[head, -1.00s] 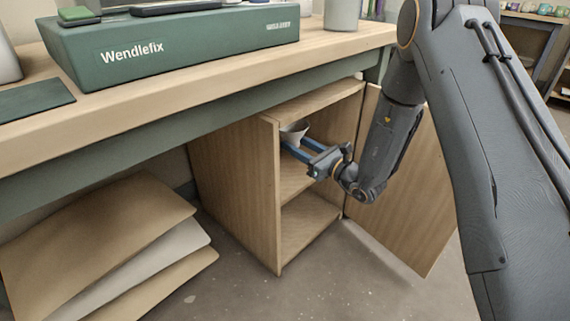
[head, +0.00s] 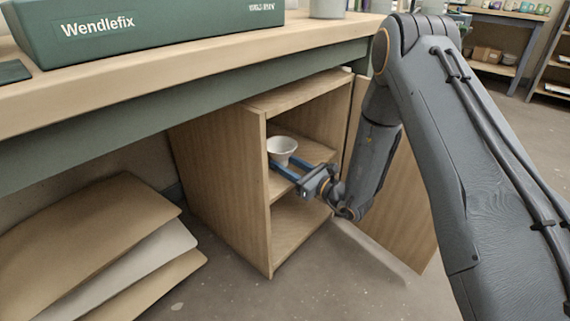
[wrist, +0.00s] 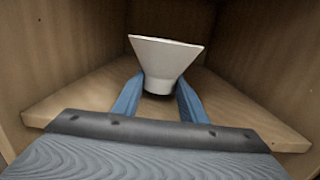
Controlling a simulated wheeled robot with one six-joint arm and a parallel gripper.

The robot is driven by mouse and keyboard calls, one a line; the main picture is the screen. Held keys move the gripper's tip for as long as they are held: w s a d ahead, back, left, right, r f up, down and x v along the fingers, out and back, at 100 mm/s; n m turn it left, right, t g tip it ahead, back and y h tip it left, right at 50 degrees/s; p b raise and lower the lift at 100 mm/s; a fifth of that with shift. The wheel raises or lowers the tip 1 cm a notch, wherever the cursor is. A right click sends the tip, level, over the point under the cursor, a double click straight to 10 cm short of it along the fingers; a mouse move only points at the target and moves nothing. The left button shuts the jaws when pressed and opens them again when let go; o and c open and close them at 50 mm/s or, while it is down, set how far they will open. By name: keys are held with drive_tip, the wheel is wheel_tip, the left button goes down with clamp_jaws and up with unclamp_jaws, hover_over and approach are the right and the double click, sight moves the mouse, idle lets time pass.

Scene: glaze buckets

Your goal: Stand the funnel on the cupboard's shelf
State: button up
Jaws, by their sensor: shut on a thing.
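The white funnel (head: 282,149) is upright, wide mouth up, inside the open cupboard (head: 228,180). In the wrist view the funnel (wrist: 162,62) sits between the two blue fingers of my gripper (wrist: 160,98), which is shut on its lower part. My gripper (head: 287,168) reaches in through the cupboard's open front in the head view. The middle shelf (head: 313,151) lies under and behind the funnel; it also shows in the wrist view (wrist: 80,100). The funnel's lower end is hidden, so I cannot tell whether it touches the shelf.
The cupboard door (head: 400,215) stands open to the right, behind my arm. The workbench (head: 190,85) overhangs the cupboard and carries a green Wendlefix box (head: 150,25). Several padded sheets (head: 90,235) lean at the left. The lower cupboard compartment (head: 295,222) is empty.

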drive_tip(key=shift+f, duration=0.5)
drive_tip(key=o, duration=1.1)
drive_tip(key=shift+o, duration=0.2)
drive_tip(key=shift+r, duration=0.75)
drive_tip(key=p+v, duration=0.4)
drive_tip(key=v, duration=0.8)
drive_tip(key=shift+f, duration=0.25)
